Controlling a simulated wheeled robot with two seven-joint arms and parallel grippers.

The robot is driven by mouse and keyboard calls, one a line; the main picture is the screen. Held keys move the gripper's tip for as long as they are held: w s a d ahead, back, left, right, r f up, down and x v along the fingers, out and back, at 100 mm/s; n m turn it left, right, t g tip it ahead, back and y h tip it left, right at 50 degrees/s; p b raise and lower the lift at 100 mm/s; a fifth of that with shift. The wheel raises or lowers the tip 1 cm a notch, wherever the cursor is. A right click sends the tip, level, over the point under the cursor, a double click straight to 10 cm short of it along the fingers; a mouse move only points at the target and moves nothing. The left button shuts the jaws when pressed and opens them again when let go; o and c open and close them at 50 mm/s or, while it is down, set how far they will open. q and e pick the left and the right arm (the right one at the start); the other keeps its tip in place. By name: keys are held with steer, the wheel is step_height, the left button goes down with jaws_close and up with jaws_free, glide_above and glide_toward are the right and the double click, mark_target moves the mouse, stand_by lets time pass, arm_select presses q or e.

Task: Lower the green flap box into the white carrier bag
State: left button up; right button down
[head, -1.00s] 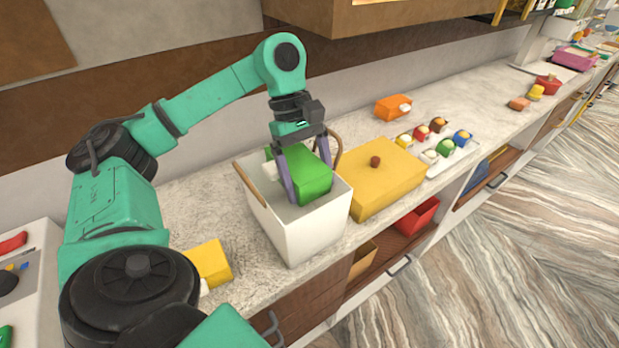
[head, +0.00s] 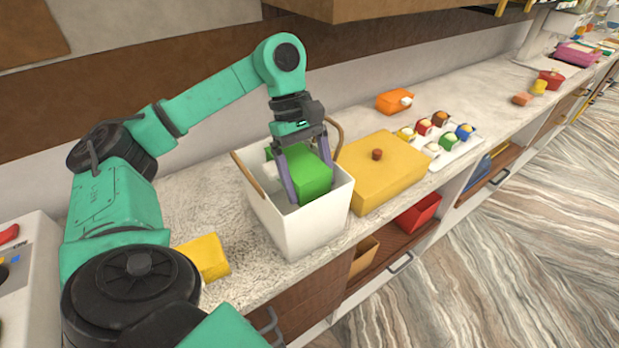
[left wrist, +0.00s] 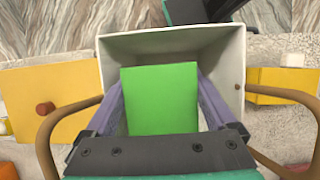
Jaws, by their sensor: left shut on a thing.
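The white carrier bag (head: 300,226) stands open and upright on the counter, with brown loop handles on two sides. My left gripper (head: 302,184) is shut on the green flap box (head: 309,175) and holds it in the mouth of the bag, the lower part of the box below the rim. In the left wrist view the green box (left wrist: 160,98) lies between the two purple fingers, inside the bag's rim (left wrist: 172,40). There is a gap between the box and the bag's far wall. The bag's floor under the box is hidden. My right gripper is not in view.
A yellow box with a brown knob (head: 384,172) stands close to the bag's right. A smaller yellow box (head: 208,256) is to its left. An orange box (head: 394,101) and a white tray of small coloured pieces (head: 456,150) lie farther right. A cabinet overhangs behind.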

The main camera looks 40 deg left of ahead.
arm_select(q)
steer(key=shift+f+b, duration=1.1)
steer(key=shift+f, duration=0.1)
steer(key=shift+f+b, duration=1.1)
steer(key=shift+f, duration=0.1)
steer(key=shift+f, duration=0.1)
steer(key=shift+f+b, duration=1.1)
steer(key=shift+f+b, duration=0.8)
steer(key=shift+f, duration=0.05)
steer(key=shift+r, duration=0.1)
